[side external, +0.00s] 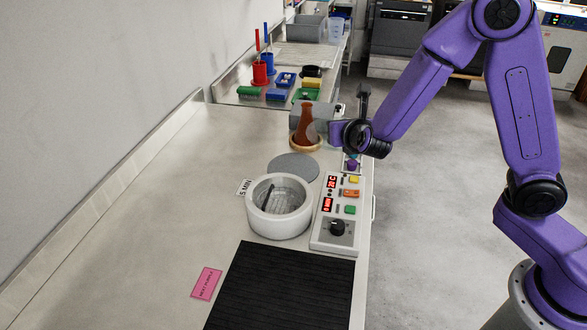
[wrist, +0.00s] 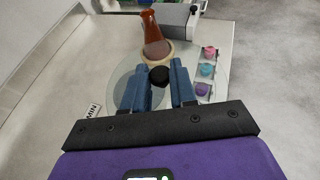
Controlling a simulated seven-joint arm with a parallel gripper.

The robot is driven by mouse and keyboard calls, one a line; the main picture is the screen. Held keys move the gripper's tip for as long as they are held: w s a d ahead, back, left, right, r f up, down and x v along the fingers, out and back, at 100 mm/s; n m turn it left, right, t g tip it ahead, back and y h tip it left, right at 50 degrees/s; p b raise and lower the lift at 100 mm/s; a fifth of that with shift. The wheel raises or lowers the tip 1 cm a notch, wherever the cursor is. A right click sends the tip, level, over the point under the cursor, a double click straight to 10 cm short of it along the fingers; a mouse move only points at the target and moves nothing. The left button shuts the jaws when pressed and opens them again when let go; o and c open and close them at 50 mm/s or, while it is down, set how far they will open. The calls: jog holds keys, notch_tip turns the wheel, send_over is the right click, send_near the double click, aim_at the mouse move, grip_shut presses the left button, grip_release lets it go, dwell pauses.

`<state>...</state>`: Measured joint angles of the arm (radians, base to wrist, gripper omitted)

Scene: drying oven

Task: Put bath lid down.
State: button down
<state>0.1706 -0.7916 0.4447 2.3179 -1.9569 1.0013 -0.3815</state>
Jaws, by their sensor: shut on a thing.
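The bath lid (wrist: 124,92) is a clear round disc with a black knob (wrist: 159,76) in the wrist view. My gripper (wrist: 163,84) is shut on this knob with its blue fingers on either side. In the side view, my gripper (side external: 332,129) is above the counter near the brown flask, and the lid is hard to make out there. The bath (side external: 279,207) is a white round pot, uncovered, with something dark inside. A flat grey disc (side external: 293,166) lies on the counter just behind the bath; my gripper is above and to the right of it.
A brown flask (side external: 305,125) stands in a ring close behind my gripper; the flask also shows in the wrist view (wrist: 152,35). A control panel (side external: 337,213) stands right of the bath. A black mat (side external: 283,287) lies in front. The counter's left side is clear.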

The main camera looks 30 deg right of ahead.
jog(key=shift+w+a+f, duration=0.4)
jog(key=shift+w+f, duration=0.05)
jog(key=shift+w, duration=0.2)
jog(key=w+a+f, duration=0.1)
jog(key=w+f, duration=0.3)
jog(key=w, duration=0.5)
send_over(296, 165)
notch_tip(296, 165, down, 6)
jog(key=shift+r, duration=0.1)
jog(key=shift+f, duration=1.45)
jog(key=shift+f, duration=0.35)
jog(key=shift+f, duration=0.25)
jog(key=c, duration=0.9)
grip_release()
